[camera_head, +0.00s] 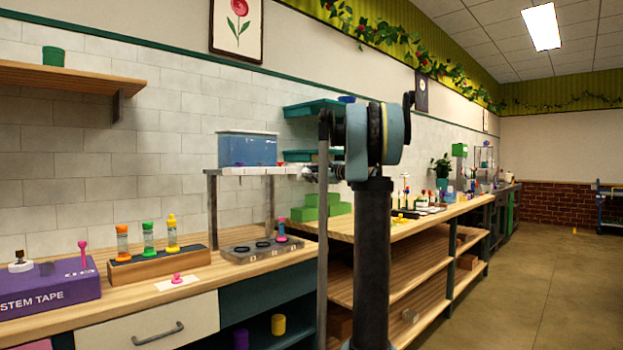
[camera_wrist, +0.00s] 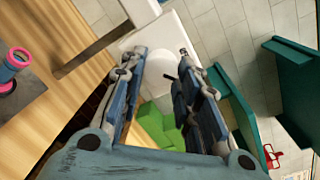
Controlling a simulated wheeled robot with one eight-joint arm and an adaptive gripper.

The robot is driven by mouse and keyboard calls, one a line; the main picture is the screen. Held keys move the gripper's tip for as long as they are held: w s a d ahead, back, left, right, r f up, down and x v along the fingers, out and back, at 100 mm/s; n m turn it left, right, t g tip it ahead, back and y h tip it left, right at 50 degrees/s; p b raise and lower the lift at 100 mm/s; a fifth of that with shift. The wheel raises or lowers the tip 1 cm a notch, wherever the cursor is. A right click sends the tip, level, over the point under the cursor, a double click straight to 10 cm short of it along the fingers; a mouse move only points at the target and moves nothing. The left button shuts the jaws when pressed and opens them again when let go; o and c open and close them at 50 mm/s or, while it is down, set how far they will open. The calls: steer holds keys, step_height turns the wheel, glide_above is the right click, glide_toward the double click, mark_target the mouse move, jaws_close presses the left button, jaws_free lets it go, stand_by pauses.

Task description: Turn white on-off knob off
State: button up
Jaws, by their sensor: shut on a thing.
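The white knob (camera_wrist: 160,88) shows in the wrist view as a pale rounded form between my gripper's fingers, in front of a white panel (camera_wrist: 165,32) with a small dark mark. My gripper (camera_wrist: 163,62) is shut on the knob, with a blue-grey finger at each side. Much of the knob is hidden or blends with the panel, so I cannot tell which way it is turned. In the head view a white strip (camera_head: 255,171) runs along the front of the raised stand under a blue tank (camera_head: 247,149). My gripper (camera_head: 318,173) is at its right end, partly behind my arm.
Green blocks (camera_head: 322,206) stand below my gripper, and teal shelves (camera_head: 314,108) are on the wall close by. The floor at right is clear.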

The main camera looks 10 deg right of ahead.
steer(key=n, duration=0.9)
steer(key=shift+n+h, duration=0.3)
steer(key=shift+h, duration=0.1)
steer(key=shift+s, duration=0.1)
stand_by(0.3)
steer(key=o, duration=1.1)
steer(key=shift+c, duration=0.2)
steer(key=f+v, duration=0.1)
steer(key=v, duration=1)
steer(key=shift+s+d+r, duration=0.15)
steer(key=shift+s+r, duration=0.2)
steer(key=shift+r, duration=0.1)
